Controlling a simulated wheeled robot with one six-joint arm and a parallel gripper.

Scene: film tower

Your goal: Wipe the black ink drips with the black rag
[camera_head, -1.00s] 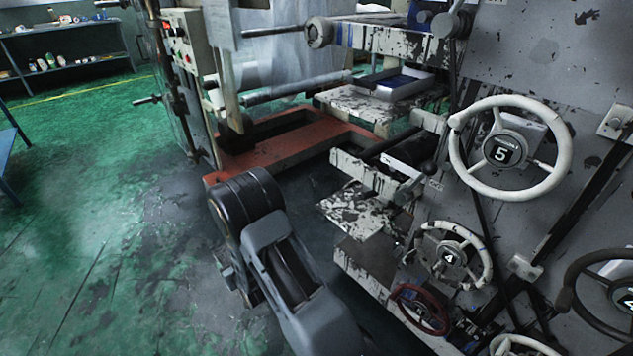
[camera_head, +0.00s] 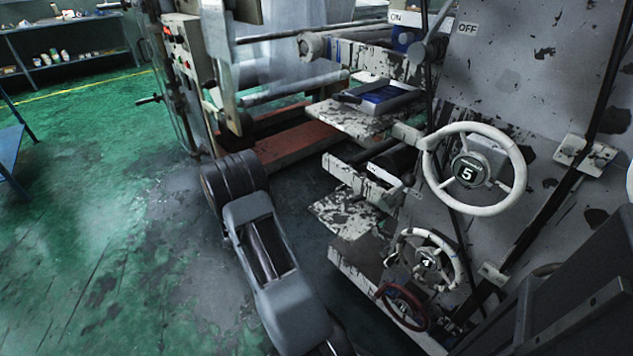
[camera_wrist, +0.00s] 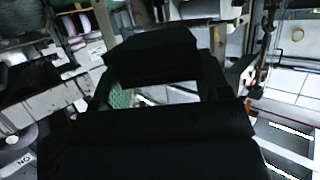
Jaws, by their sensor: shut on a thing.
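My gripper (camera_wrist: 158,92) shows in the wrist view as dark shapes. It is shut on a black, flat-sided mass (camera_wrist: 155,60), which I take to be the black rag; its folds and edges are lost in the dark. In the head view my grey arm hides the gripper and the rag. The pale side panel (camera_head: 545,75) of the press carries many black patches. Black spots also cover the pale ledge (camera_head: 345,120). I cannot tell which of these marks are the ink drips.
A tray with blue inside (camera_head: 405,101) sits on the upper ledge. Handwheel 5 (camera_head: 510,200) and smaller handwheels stand out from the press. A dark panel (camera_head: 570,300) fills the lower right. The green floor (camera_head: 90,220) at left is open, with a blue bench (camera_head: 12,145) at its edge.

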